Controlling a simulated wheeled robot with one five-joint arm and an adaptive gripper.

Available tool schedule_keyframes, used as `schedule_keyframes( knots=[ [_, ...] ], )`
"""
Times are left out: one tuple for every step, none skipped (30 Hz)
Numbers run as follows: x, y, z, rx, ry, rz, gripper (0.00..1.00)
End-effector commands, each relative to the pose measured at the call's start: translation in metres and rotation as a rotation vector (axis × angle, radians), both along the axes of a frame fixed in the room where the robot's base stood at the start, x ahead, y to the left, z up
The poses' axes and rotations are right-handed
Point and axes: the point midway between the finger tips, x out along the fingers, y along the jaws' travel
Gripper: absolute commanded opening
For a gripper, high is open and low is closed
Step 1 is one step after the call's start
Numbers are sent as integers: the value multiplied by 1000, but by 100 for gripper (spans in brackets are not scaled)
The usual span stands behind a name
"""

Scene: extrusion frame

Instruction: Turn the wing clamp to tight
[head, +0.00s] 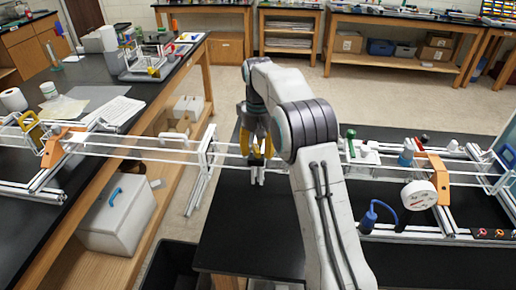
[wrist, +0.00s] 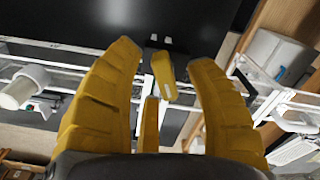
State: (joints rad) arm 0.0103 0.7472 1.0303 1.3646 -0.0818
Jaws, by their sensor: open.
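The wing clamp shows in the wrist view as a yellow wing (wrist: 163,75) with a pale mark near its end. A second narrow yellow piece (wrist: 150,125) stands close below it in that picture. Whether the two are joined I cannot tell. My gripper (wrist: 162,57) is open, with one broad yellow finger on each side of the wing and visible gaps to both. In the head view my gripper (head: 257,152) points down over the white frame near the middle. The clamp is largely hidden there by the fingers and arm.
White extrusion rails (head: 150,150) run across between two black benches. A white dial gauge (head: 419,195) and an orange bracket (head: 437,177) stand on the right side. A grey case (head: 120,212) sits on the lower shelf at left. The black tabletop (head: 265,235) in front is clear.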

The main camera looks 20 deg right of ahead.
Motion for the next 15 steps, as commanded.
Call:
schedule_keyframes(
  knots=[
    [0,0,0,0,0,0,50],
    [0,0,-1,0,0,0,50],
    [0,0,-1,0,0,0,50],
    [0,0,-1,0,0,0,50],
    [0,0,-1,0,0,0,50],
    [0,0,-1,0,0,0,50],
    [0,0,-1,0,0,0,50],
    [0,0,-1,0,0,0,51],
    [0,0,-1,0,0,0,48],
    [0,0,-1,0,0,0,45],
    [0,0,0,0,0,0,42],
    [0,0,0,0,0,0,39],
    [0,0,0,0,0,0,36],
    [0,0,0,0,0,0,33],
    [0,0,0,0,0,0,30]
  ],
)
